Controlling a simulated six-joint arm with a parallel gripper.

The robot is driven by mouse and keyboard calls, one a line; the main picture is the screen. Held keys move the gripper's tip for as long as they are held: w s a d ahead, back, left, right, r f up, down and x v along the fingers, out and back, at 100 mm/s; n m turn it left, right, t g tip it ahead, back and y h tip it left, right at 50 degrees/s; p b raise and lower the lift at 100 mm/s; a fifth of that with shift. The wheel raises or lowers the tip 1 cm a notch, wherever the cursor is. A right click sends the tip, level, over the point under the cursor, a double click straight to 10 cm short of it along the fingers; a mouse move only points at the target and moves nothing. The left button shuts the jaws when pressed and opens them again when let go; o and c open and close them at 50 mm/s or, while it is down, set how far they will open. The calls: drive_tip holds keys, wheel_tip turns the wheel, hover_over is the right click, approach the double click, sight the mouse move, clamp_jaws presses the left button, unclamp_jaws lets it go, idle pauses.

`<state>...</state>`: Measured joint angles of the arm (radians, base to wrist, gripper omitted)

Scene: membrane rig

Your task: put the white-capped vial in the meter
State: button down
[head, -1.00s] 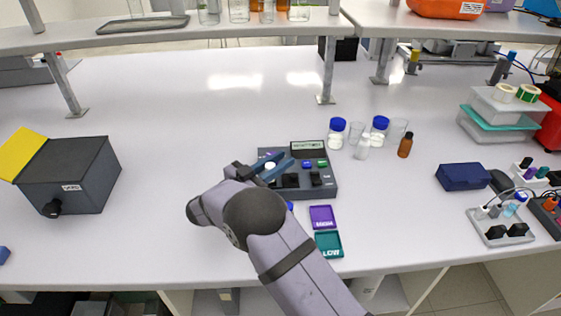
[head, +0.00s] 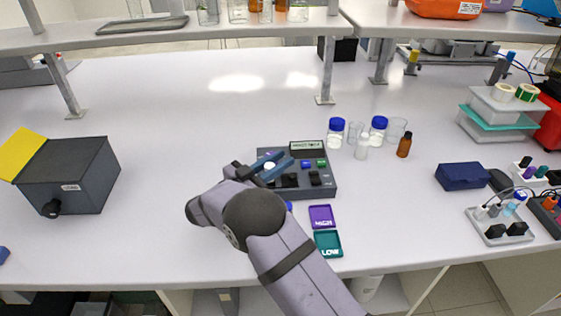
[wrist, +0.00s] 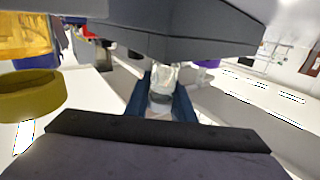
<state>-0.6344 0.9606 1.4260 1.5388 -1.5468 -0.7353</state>
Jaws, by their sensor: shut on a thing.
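The meter (head: 326,181) is a dark grey box with a small display (head: 306,145) and coloured buttons, standing mid-bench. My gripper (head: 269,166) is at the meter's left part, its blue fingers shut on the white-capped vial (head: 270,166). Only the white cap shows there in the head view. In the wrist view the clear vial (wrist: 161,82) stands between the two blue fingers (wrist: 160,104), close to a dark grey body. My wrist hides the meter's near left corner. I cannot tell how deep the vial sits in the meter.
Purple HIGH (head: 321,216) and teal LOW (head: 328,243) trays lie in front of the meter. Blue-capped bottles (head: 336,131), clear glassware and a brown bottle (head: 404,146) stand behind right. A dark box (head: 75,174) is at left. Bench between it and the meter is clear.

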drive_tip(key=shift+f+p, duration=0.3)
drive_tip(key=shift+f, duration=0.2)
drive_tip(key=shift+w+r+p, duration=0.1)
drive_tip(key=shift+r+p, duration=0.8)
drive_tip(key=shift+r, duration=0.45)
drive_tip(key=shift+a+r, duration=0.1)
